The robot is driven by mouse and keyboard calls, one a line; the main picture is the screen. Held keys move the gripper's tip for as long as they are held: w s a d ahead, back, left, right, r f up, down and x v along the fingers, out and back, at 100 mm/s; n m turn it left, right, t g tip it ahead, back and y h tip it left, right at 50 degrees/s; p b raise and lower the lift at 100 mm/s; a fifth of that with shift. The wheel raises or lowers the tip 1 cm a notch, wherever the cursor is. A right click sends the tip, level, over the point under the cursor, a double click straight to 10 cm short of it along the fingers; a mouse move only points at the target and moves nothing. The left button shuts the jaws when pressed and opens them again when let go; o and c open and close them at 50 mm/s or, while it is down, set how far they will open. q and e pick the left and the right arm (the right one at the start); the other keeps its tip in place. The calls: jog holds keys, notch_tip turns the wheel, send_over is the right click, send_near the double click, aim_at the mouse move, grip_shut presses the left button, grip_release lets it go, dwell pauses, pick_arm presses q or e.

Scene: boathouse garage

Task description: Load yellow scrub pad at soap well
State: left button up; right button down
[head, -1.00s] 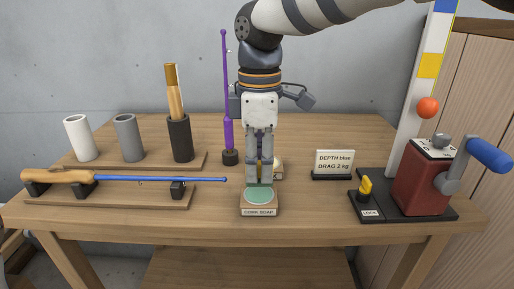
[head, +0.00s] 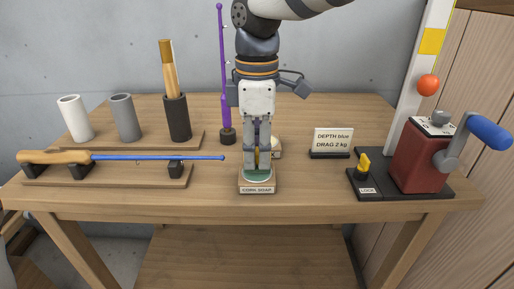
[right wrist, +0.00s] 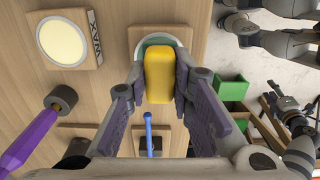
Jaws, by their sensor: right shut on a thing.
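My right gripper (head: 257,166) points straight down over the cork soap well, shut on the yellow scrub pad (right wrist: 159,75). The pad sits between both fingers in the right wrist view; in the head view only a sliver shows. The soap well is a small wooden block labelled CORK SOAP (head: 257,189) with a green round top (head: 258,177). The pad's lower end is over this top; I cannot tell whether they touch. Dark jointed parts (right wrist: 285,105) at the right of the wrist view may be my left arm; its jaws cannot be made out.
A wax block (right wrist: 65,42) and upright purple rod (head: 225,110) stand behind the well. A blue rod (head: 150,157) lies in a rack to the left, near cup holders (head: 122,118). A sign (head: 332,140) and red reel (head: 420,160) stand right.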

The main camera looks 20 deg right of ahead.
aim_at(257, 149)
jog(key=shift+f, duration=0.65)
dwell(1.4)
jog(key=shift+r, duration=3.65)
